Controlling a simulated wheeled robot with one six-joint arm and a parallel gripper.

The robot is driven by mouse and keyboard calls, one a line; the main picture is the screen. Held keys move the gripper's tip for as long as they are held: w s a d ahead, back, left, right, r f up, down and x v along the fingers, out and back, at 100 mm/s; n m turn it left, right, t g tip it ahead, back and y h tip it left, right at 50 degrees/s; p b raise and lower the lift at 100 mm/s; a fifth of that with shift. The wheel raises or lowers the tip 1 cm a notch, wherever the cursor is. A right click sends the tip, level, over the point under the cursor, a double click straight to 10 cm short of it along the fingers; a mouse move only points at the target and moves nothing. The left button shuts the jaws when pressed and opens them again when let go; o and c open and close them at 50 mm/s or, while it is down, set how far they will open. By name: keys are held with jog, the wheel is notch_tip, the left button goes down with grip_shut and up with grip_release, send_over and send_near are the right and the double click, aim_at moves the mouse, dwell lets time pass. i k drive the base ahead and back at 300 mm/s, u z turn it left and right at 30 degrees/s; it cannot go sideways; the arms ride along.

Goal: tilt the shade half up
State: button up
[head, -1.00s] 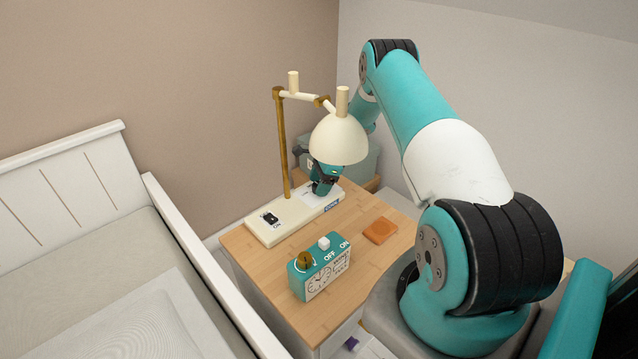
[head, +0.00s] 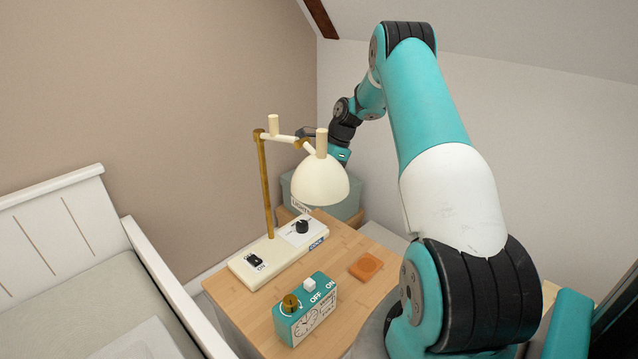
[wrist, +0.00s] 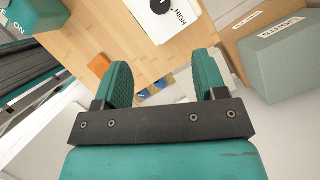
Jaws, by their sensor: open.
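The desk lamp's cream dome shade (head: 320,184) hangs open side down from a jointed arm on a brass post (head: 266,185).
The lamp base (head: 282,254) carries a black switch (head: 254,260) and a black dial (head: 302,227). A teal clock (head: 305,312) and an orange coaster (head: 366,266) are on the wooden desk (head: 345,290). A grey-green box (head: 345,207) stands behind. A bed (head: 75,262) is at left.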

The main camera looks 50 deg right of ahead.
aim_at(320, 179)
jog(key=k, duration=1)
